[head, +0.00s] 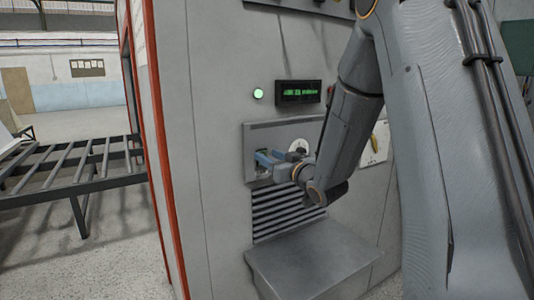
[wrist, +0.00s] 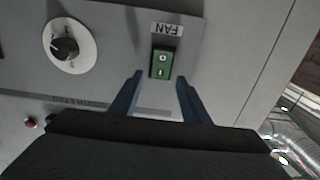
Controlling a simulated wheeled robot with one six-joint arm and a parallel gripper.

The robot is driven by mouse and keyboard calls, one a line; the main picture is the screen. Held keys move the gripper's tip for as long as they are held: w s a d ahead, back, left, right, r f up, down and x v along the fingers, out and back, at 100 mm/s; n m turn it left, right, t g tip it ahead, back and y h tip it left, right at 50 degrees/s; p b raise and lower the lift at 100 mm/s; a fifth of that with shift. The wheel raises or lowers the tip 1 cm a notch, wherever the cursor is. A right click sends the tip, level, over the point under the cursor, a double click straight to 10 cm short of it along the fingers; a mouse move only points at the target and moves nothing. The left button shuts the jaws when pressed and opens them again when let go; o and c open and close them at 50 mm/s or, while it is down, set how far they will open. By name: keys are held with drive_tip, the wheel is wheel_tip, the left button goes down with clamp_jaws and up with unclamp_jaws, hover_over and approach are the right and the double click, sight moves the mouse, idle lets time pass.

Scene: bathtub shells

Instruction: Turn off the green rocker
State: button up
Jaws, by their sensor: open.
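The green rocker (wrist: 162,63) sits on a grey panel in the wrist view, beside a label reading FAN that appears upside down. Its O mark is on the label side and its I mark is nearer my gripper. I cannot tell which half is pressed in. My gripper (wrist: 158,79) is open, its two blue fingers apart and empty, with the tips to either side of the rocker's lower end in the picture. I cannot tell if they touch the panel. In the head view my gripper (head: 265,158) is at the panel and mostly hides the rocker.
A dial knob (wrist: 65,48) and a small red button (wrist: 31,122) are on the same machine front. A green lamp (head: 258,94) is lit beside a display (head: 298,92). A vent (head: 285,210) and a metal shelf (head: 312,262) lie below the panel.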

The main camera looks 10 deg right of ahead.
drive_tip(key=shift+x, duration=0.8)
drive_tip(key=c, duration=1.1)
drive_tip(key=shift+o, duration=0.2)
drive_tip(key=t+b, duration=0.1)
drive_tip(key=b, duration=0.2)
drive_tip(key=shift+f, duration=0.4)
drive_tip(key=b, duration=0.2)
drive_tip(key=t+b, duration=0.1)
drive_tip(key=b, duration=0.2)
drive_tip(key=shift+s+f+t+y, duration=0.1)
drive_tip(key=shift+f+t+y, duration=0.1)
drive_tip(key=shift+t+y, duration=0.15)
drive_tip(key=shift+s+r+t+b, duration=0.1)
drive_tip(key=shift+t+b, duration=0.15)
drive_tip(key=shift+b, duration=0.7)
drive_tip(key=o, duration=1.1)
drive_tip(key=shift+c, duration=0.2)
